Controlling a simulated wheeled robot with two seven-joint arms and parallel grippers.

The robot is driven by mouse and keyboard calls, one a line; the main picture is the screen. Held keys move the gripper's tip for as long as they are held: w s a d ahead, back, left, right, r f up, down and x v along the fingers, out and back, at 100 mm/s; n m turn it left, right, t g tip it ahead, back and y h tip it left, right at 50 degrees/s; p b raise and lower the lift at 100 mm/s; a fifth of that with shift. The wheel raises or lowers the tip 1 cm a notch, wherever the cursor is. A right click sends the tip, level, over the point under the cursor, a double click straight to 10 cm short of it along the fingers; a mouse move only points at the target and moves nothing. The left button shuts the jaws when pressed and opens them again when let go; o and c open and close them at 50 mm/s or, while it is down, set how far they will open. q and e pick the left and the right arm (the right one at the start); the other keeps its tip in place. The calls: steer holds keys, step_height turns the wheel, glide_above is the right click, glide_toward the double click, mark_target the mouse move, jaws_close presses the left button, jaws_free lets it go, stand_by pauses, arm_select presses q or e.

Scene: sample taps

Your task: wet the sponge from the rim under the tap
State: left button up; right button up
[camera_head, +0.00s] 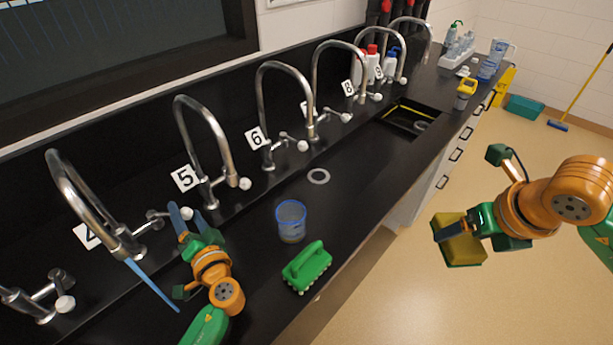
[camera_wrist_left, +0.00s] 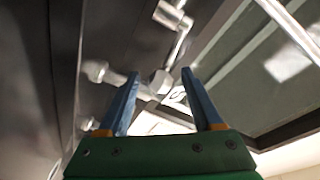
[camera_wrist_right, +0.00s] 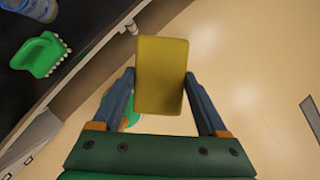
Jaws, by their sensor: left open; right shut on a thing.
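My right gripper (camera_head: 453,230) is shut on a yellow sponge (camera_head: 463,249), held out over the floor right of the bench. In the right wrist view the sponge (camera_wrist_right: 162,75) stands between both fingers. The tap by the partly hidden card 4 (camera_head: 85,236) is a curved steel gooseneck (camera_head: 72,185). A blue stream (camera_head: 152,286) runs down from its spout. My left gripper (camera_head: 191,217) is open near this tap's white-knobbed handle (camera_head: 186,213). In the left wrist view, tap fittings (camera_wrist_left: 160,84) show beyond the open fingers; contact is unclear.
A clear blue-rimmed cup (camera_head: 291,222) and a green brush (camera_head: 307,267) stand on the black bench, right of my left gripper. More taps, such as tap 5 (camera_head: 183,130), line the back. A sink (camera_head: 408,120) lies further along. The floor under the sponge is clear.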

arm_select(q)
steer(key=shift+x, duration=1.9)
steer(key=shift+c, duration=0.2)
jaws_close()
